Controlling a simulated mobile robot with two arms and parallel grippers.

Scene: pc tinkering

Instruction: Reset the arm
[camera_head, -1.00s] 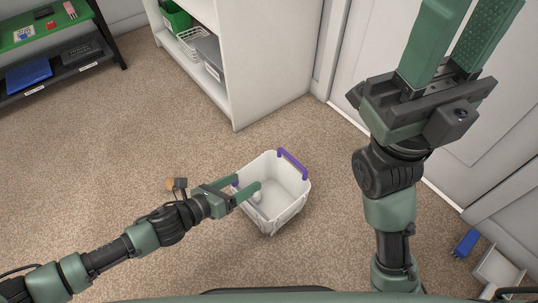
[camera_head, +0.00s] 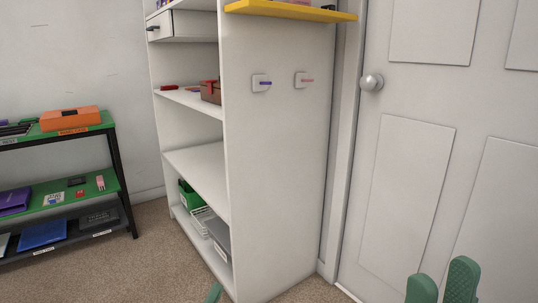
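My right gripper (camera_head: 441,287) shows at the bottom right, in front of the white door. Only its two green fingers are in view; they point up, stand apart and hold nothing. The rest of the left gripper and both arms are out of view.
A tall white shelf unit (camera_head: 275,190) stands in the middle, with a yellow shelf (camera_head: 290,11) high on its side. The white door (camera_head: 405,180) is at right. A black-framed rack (camera_head: 126,205) stands at left. Carpet (camera_head: 150,265) lies clear between them.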

